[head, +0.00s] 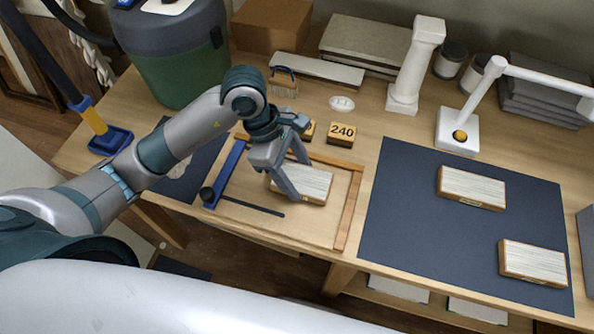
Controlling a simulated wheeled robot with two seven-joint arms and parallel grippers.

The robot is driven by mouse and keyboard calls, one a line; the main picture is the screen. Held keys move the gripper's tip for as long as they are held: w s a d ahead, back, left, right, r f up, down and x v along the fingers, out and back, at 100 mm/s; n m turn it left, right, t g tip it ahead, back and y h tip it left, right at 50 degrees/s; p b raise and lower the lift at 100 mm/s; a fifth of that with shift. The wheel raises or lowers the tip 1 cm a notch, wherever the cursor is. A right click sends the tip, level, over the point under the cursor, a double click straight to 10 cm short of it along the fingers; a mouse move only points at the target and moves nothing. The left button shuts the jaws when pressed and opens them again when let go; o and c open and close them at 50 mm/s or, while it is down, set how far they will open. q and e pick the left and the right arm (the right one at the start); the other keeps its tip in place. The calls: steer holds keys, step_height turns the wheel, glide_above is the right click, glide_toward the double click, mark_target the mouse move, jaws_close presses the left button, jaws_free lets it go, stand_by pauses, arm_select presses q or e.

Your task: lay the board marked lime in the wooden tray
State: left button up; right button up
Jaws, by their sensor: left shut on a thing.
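A pale wood-grained board (316,184) with a small yellow label on its front edge is inside the wooden tray (349,211), near the middle. My left gripper (299,181) reaches down over it, one finger in front and one behind, and is shut on it. I cannot tell whether the board touches the tray floor. Two similar boards lie on the dark mat at the right, an upper one (472,187) and a lower one (533,262). The labels are too small to read, so I cannot tell which board is lime. My right gripper is not in view.
The dark mat (420,215) has free room at its left. A blue bar (228,172) and a thin black rod (252,206) lie at the tray's left side. A block marked 240 (342,133) stands behind the tray. A white column (415,68) and lamp base (457,132) stand farther back.

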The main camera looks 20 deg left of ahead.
arm_select(q)
steer(key=shift+f, duration=0.4)
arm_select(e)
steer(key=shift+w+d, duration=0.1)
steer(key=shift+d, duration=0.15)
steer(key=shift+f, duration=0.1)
arm_select(q)
steer(key=o, duration=1.1)
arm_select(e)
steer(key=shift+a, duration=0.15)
